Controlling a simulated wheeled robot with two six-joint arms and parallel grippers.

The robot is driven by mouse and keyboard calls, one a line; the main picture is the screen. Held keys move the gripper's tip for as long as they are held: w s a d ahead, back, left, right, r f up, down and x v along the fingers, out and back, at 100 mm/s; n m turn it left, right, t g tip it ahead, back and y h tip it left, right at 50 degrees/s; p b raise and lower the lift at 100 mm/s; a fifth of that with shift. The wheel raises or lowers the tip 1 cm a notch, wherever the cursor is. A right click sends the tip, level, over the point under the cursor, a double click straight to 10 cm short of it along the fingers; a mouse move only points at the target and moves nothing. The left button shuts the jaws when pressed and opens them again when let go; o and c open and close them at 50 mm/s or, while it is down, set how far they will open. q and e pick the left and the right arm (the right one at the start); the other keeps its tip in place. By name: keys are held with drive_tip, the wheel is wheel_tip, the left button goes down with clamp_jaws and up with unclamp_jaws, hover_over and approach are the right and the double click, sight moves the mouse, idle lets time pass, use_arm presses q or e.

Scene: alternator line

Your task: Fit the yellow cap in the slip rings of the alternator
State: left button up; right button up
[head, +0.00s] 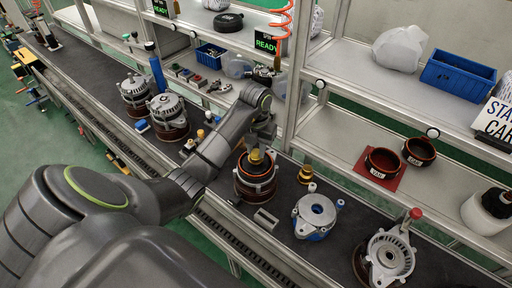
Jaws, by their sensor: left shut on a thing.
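My left arm comes in from the left, and its gripper (258,146) points down over an alternator (256,188) with a dark round top and a reddish-brown lower part. The gripper is shut on the yellow cap (255,157), which shows just below the fingers at the middle of the alternator's top. The slip rings are hidden under the cap and gripper. I cannot tell whether the cap is seated or just above. My right gripper is out of view.
A brass-coloured part (306,174) stands close right of the alternator. A silver housing (316,210) and another open housing (390,257) stand further right. Two assembled alternators (169,112) are at the left. A shelf post (296,100) rises behind.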

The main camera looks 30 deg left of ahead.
use_arm(q)
drive_tip(key=shift+f+b, duration=0.45)
drive_tip(key=shift+f, duration=0.15)
drive_tip(key=o, duration=1)
